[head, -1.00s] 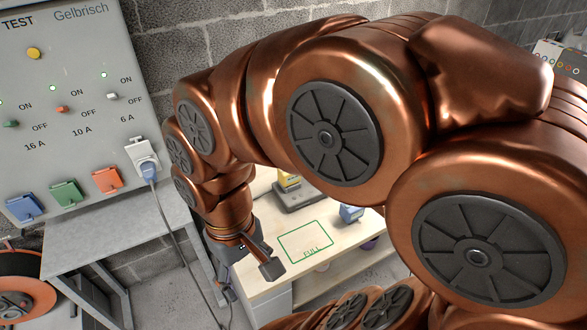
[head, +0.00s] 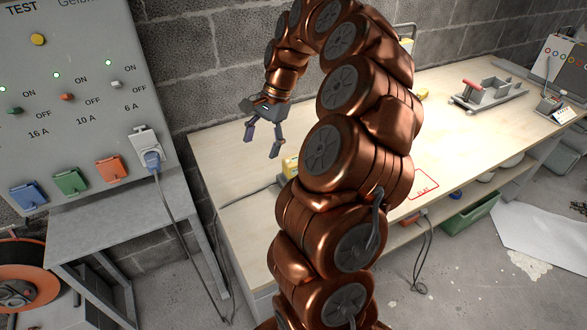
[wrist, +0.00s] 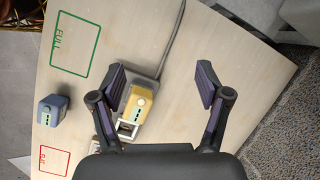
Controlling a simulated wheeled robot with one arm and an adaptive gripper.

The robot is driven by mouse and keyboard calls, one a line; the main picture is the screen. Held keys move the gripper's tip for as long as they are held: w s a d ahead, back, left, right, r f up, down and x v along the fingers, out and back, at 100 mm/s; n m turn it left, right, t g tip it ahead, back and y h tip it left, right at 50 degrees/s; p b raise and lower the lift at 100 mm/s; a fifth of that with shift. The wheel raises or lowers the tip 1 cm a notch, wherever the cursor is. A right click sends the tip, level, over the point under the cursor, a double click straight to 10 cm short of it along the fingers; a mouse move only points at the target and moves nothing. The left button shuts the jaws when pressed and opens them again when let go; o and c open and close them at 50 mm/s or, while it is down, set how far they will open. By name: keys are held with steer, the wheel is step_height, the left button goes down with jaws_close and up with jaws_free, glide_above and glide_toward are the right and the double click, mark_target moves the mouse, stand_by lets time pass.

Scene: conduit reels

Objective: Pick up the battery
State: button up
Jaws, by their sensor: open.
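A yellow battery (wrist: 138,104) with small lit marks on its top sits in a grey charger (wrist: 118,85) in the wrist view. In the head view, only part of the yellow battery (head: 289,167) shows beside my arm. A blue-grey battery (wrist: 53,110) stands apart on the bench at the left of the wrist view; my arm hides it in the head view. My gripper (head: 262,144) is open and empty above the bench. In the wrist view, the yellow battery lies between the spread fingers of my gripper (wrist: 162,84), nearer the left one.
The wooden bench (head: 228,160) bears a green FULL outline (wrist: 75,45) and a red outline (wrist: 53,160). A cable (wrist: 176,40) runs from the charger. A test panel (head: 75,100) stands at the left. A grey tool with a red handle (head: 487,92) is farther right.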

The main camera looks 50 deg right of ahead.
mark_target(294, 159)
steer(key=d+f+m, duration=0.1)
steer(key=d, duration=0.2)
steer(key=s+d+f+m, duration=0.1)
steer(key=d+f+m, duration=0.1)
steer(key=d, duration=0.2)
steer(key=s+d+f+m, duration=0.1)
steer(key=d+f+m, duration=0.1)
steer(key=d, duration=0.2)
steer(key=shift+s+f+t, duration=0.15)
steer(key=shift+s+t, duration=0.05)
steer(key=shift+t, duration=0.1)
steer(key=shift+f+m, duration=0.25)
steer(key=shift+m, duration=0.05)
steer(key=shift+s+p+x, duration=0.1)
steer(key=shift+p+x, duration=0.5)
steer(key=shift+x, duration=1.25)
steer(key=shift+s+p+x, duration=0.15)
steer(key=shift+p+x, duration=0.4)
steer(key=shift+x, duration=1.3)
steer(key=c, duration=1.2)
steer(key=shift+r, duration=0.1)
